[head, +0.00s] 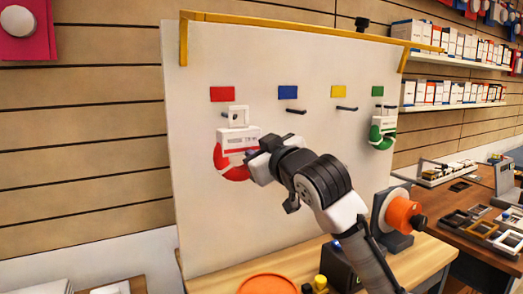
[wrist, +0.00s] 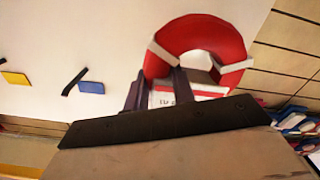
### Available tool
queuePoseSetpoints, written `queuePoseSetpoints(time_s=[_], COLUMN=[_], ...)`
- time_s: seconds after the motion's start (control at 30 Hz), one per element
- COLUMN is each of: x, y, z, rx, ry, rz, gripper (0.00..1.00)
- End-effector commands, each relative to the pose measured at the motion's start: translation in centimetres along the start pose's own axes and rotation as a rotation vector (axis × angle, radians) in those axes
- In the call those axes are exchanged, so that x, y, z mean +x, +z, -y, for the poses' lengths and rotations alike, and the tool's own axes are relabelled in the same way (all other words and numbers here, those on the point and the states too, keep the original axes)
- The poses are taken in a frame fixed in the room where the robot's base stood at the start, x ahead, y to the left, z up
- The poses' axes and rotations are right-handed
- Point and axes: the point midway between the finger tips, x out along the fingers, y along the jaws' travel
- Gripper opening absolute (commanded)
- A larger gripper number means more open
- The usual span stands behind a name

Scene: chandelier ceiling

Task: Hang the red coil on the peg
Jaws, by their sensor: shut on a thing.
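The red coil (head: 234,164) is upright in front of the white board, with a white printed card (head: 238,141) across its upper part and a white tab (head: 239,113) on top. The tab is just below the red label (head: 222,94). A small dark mark shows at the tab; I cannot tell whether the peg there passes through it. My gripper (head: 254,158) is shut on the red coil, at the right side of its card. In the wrist view, the coil (wrist: 205,32) is just beyond my gripper (wrist: 162,92), whose fingers partly hide the card.
Bare pegs stick out under the blue label (head: 288,92) and the yellow label (head: 338,91). A green coil (head: 376,134) with a white card is under the green label. An orange round thing (head: 403,214) stands on the bench at the right. An orange disc (head: 268,284) lies in front.

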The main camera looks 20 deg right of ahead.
Motion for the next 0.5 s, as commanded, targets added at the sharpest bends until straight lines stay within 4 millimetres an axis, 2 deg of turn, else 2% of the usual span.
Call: queuePoseSetpoints(time_s=[0.5], x=[3.1], y=[0.0], z=[0.1], rx=[-0.001], ry=[0.000], rz=[-0.001], gripper=[0.00])
